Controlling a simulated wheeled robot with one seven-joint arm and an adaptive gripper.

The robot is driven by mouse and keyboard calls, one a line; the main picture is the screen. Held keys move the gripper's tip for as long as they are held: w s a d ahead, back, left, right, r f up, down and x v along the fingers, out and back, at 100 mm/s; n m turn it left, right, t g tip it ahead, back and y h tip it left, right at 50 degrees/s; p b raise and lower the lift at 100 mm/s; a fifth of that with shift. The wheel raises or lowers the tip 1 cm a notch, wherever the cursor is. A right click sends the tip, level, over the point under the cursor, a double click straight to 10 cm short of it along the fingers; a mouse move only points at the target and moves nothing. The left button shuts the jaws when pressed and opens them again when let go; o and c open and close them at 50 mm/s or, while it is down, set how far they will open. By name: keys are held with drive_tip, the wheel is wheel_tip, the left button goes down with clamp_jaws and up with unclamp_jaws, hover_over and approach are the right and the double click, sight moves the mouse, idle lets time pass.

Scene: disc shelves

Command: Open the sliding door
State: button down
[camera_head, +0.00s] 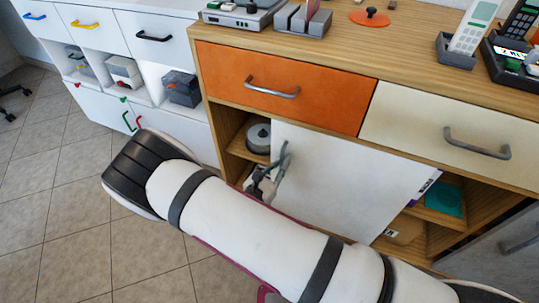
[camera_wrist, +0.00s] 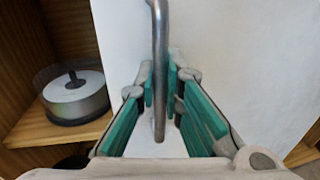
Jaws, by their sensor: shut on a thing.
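The white sliding door (camera_head: 345,180) sits in the lower part of the wooden cabinet, with open shelf space at both its left and right sides. Its upright grey metal handle (camera_head: 284,152) is near the door's left edge. In the wrist view the handle (camera_wrist: 160,40) runs down between the green-padded fingers, with the white door (camera_wrist: 235,55) behind. My gripper (camera_head: 272,178) is shut on the handle; it also shows in the wrist view (camera_wrist: 162,85). In the head view my arm hides the door's lower left part.
A disc spindle (camera_head: 258,138) stands on the shelf left of the door, also seen in the wrist view (camera_wrist: 75,95). A teal item (camera_head: 444,198) lies on the right shelf. Above are an orange drawer (camera_head: 300,100) and a cream drawer (camera_head: 450,115) with protruding handles. Tiled floor (camera_head: 60,210) is clear at left.

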sight(346, 175)
drive_tip(key=s+d+p, duration=0.2)
drive_tip(key=d, duration=0.3)
drive_tip(key=s+d+p, duration=0.2)
drive_tip(key=d, duration=0.4)
drive_tip(key=s+d+p, duration=0.2)
drive_tip(key=d, duration=0.4)
drive_tip(key=shift+s+d, duration=0.2)
drive_tip(key=c, duration=1.7)
unclamp_jaws()
drive_tip(key=shift+a, duration=0.1)
drive_tip(key=v, duration=1.2)
drive_tip(key=shift+f, duration=0.1)
